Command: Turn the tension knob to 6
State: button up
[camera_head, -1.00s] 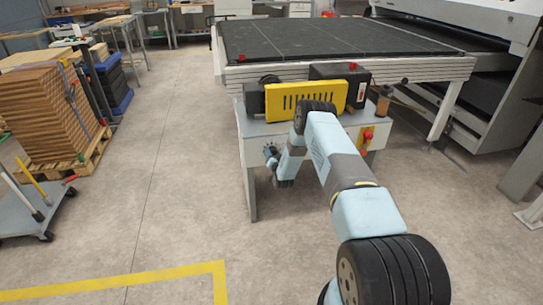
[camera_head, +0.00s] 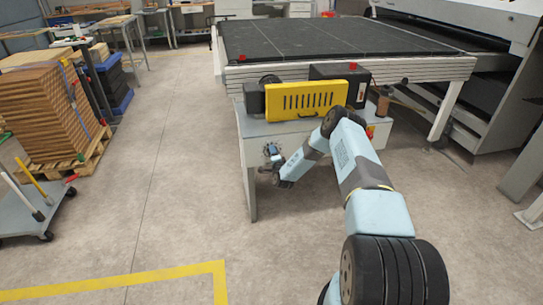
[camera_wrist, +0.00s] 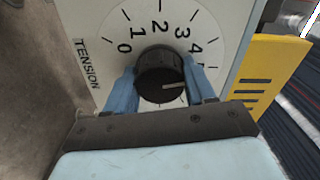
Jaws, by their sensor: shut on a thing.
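The tension knob (camera_wrist: 160,72) is a round black knob with a white pointer line, set on a white dial plate (camera_wrist: 107,15) marked TENSION. The numbers 0 to 4 show in the wrist view; higher numbers are hidden by my fingers and palm. The pointer line points right in the picture, past the 4, toward the right finger. I cannot read the exact number there. My gripper (camera_wrist: 159,82) is shut on the knob, with one blue finger at each side of it. In the head view, my gripper (camera_head: 272,155) is at the left part of the machine's front panel.
A yellow slotted cover (camera_head: 306,100) juts out just above my arm; it also shows at right in the wrist view (camera_wrist: 270,75). The machine's table (camera_head: 340,40) spans behind it. Stacked boards (camera_head: 50,105) stand on a pallet at left. The floor between is clear.

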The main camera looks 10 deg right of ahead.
jog(key=m, duration=0.4)
jog(key=shift+s+f+m, duration=0.2)
jog(key=shift+f+m, duration=0.1)
jog(key=shift+f, duration=0.05)
jog(key=shift+m, duration=1.6)
jog(key=shift+f, duration=0.1)
jog(key=o, duration=0.8)
jog(key=shift+o, duration=1.2)
jog(key=shift+w, duration=0.1)
jog(key=shift+r, duration=0.25)
jog(key=s, duration=1.3)
jog(key=shift+s, duration=0.4)
jog(key=shift+f, duration=0.1)
